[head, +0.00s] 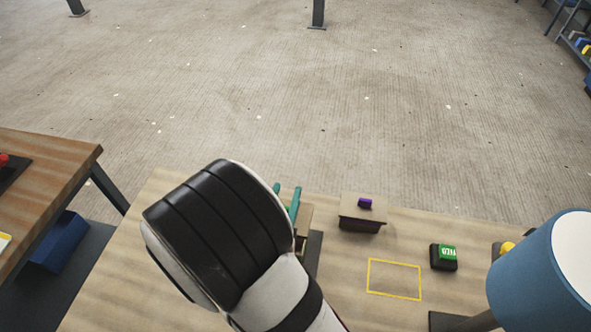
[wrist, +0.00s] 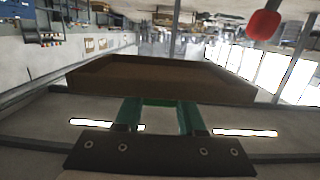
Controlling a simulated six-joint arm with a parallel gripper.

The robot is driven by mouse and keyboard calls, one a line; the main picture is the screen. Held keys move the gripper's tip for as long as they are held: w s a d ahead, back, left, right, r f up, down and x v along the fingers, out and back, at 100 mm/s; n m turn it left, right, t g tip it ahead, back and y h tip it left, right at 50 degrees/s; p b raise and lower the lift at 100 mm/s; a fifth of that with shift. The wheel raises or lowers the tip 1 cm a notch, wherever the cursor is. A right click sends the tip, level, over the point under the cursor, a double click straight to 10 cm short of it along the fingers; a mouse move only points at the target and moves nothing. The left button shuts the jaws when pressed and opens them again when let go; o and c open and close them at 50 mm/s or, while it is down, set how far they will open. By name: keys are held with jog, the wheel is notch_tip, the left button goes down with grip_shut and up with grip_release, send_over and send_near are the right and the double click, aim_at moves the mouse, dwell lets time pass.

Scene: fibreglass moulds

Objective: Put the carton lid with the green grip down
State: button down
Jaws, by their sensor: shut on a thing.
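The carton lid (wrist: 160,82) is a brown, shallow slab across the middle of the wrist view. Its green grip (wrist: 159,102) shows between the teal fingers of my gripper (wrist: 158,115), which is shut on it. In the head view my gripper (head: 287,197) is mostly hidden behind my arm. Only a brown part of the lid (head: 306,216) shows there, to the right of the arm. What lies directly under the lid is hidden.
A yellow outlined rectangle (head: 394,279) on the wooden table is empty. A green button (head: 443,256) and a blue lamp (head: 540,270) stand farther right. A dark strip (head: 314,255) lies beside my arm.

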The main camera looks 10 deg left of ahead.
jog(key=shift+a+f, duration=0.1)
notch_tip(320, 180, down, 10)
jog(key=shift+r, duration=0.15)
jog(key=c, duration=0.5)
grip_release()
